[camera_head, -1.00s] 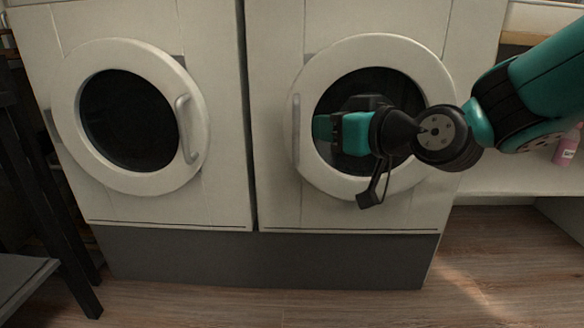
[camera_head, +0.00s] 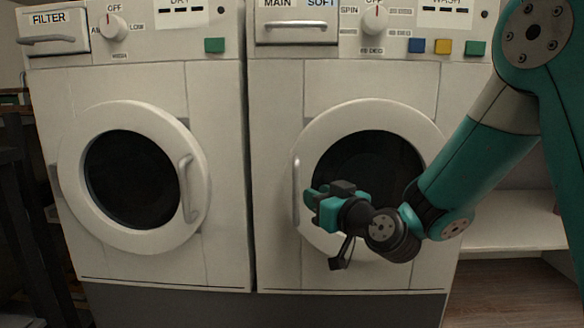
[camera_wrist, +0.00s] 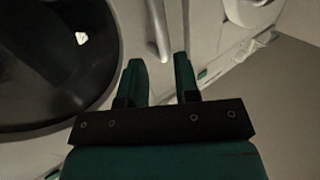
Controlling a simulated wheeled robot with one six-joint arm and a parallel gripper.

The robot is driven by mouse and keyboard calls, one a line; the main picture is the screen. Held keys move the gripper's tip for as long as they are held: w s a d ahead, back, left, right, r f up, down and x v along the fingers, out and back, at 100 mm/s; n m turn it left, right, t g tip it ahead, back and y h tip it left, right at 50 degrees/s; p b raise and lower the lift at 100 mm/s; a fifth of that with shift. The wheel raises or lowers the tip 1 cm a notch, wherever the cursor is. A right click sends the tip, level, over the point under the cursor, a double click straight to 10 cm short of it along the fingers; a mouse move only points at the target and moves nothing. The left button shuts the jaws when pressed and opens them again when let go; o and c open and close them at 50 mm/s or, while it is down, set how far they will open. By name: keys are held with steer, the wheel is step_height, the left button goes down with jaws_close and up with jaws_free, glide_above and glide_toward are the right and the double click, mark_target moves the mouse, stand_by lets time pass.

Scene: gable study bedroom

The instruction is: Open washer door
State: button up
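The washer (camera_head: 280,100) is the right white machine, marked WASH and SPIN. Its round door (camera_head: 335,120), with a white ring and dark glass, is shut. The washer door handle (camera_head: 296,190) is a vertical grey bar on the ring's left side. My gripper (camera_head: 312,205) is in front of the door's left part, just right of the handle in the head view. In the wrist view, my gripper (camera_wrist: 158,68) has its two teal fingers apart, with nothing between them. The handle (camera_wrist: 157,30) lies ahead of the fingertips, roughly in line with the gap. Contact is not visible.
A dryer (camera_head: 225,100) with its own shut round door stands close on the left. The washer's control panel (camera_head: 395,40) has a dial and coloured buttons. A pale shelf (camera_head: 510,220) is at the right. Dark furniture (camera_head: 25,200) stands at far left.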

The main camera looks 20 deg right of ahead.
mark_target(298, 183)
steer(key=p+x, duration=0.7)
steer(key=x, duration=0.1)
steer(key=shift+w+r+p, duration=0.1)
steer(key=shift+r+p, duration=0.15)
steer(key=shift+p, duration=0.15)
steer(key=shift+w+a+f+p, duration=0.1)
steer(key=shift+w+a+p, duration=0.1)
steer(key=shift+w+p, duration=0.5)
steer(key=shift+w+a+f, duration=0.15)
steer(key=shift+w+f, duration=0.1)
steer(key=shift+w, duration=0.05)
jaws_close()
